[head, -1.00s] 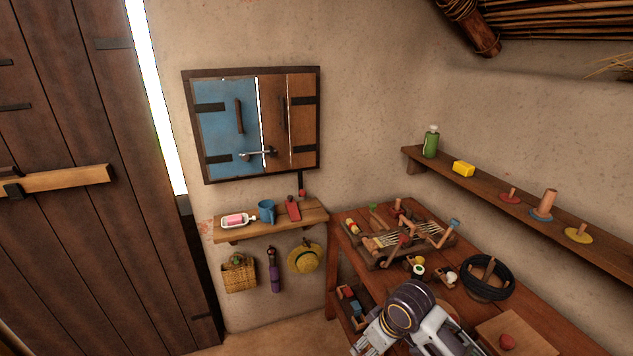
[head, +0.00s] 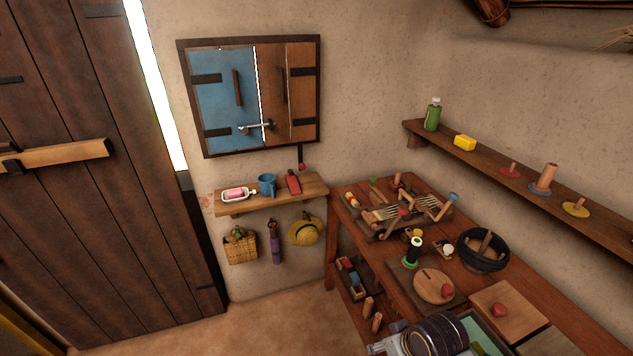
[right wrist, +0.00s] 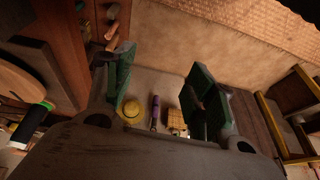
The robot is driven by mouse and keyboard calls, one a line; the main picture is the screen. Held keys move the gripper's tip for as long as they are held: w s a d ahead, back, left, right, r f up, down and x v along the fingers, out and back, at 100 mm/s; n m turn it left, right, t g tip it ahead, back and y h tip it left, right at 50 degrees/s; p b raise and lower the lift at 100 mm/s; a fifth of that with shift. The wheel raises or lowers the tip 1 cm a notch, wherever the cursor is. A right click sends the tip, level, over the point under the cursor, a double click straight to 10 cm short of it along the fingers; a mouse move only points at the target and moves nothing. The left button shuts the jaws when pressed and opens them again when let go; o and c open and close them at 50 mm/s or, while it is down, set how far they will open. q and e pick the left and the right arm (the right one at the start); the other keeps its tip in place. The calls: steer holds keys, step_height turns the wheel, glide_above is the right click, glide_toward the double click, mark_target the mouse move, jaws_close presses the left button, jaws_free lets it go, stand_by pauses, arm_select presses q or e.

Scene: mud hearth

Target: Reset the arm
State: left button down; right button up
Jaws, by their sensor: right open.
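My right arm (head: 435,338) shows at the bottom edge of the head view, beside the front of the wooden table (head: 399,296). In the right wrist view my right gripper (right wrist: 160,88) is open, its two green-padded fingers wide apart with nothing between them. Beyond the fingers, at a distance, the straw hat (right wrist: 131,109), the purple hanging item (right wrist: 155,112) and the basket (right wrist: 177,121) hang on the wall. My left gripper is in neither view.
The table holds a rack (head: 402,216), a black bowl (head: 483,250), a round board (head: 433,286) and a black-and-green upright item (head: 412,252). A wall shelf (head: 520,175) runs above it. Bare floor (head: 260,318) lies between the table and the door (head: 100,170).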

steer(key=shift+s+d+m+h, duration=0.7)
steer(key=shift+s+d+m, duration=0.2)
steer(key=shift+s+d, duration=1.55)
step_height(320, 180, down, 33)
steer(key=s+g, duration=0.1)
steer(key=s, duration=0.1)
steer(key=s+d+f, duration=0.2)
steer(key=s+f, duration=0.8)
steer(key=s, duration=0.1)
steer(key=s+d+f+g, duration=0.1)
steer(key=s+d+f, duration=0.1)
steer(key=s+f, duration=0.8)
steer(key=shift+s+f+g, duration=0.3)
steer(key=shift+s, duration=0.5)
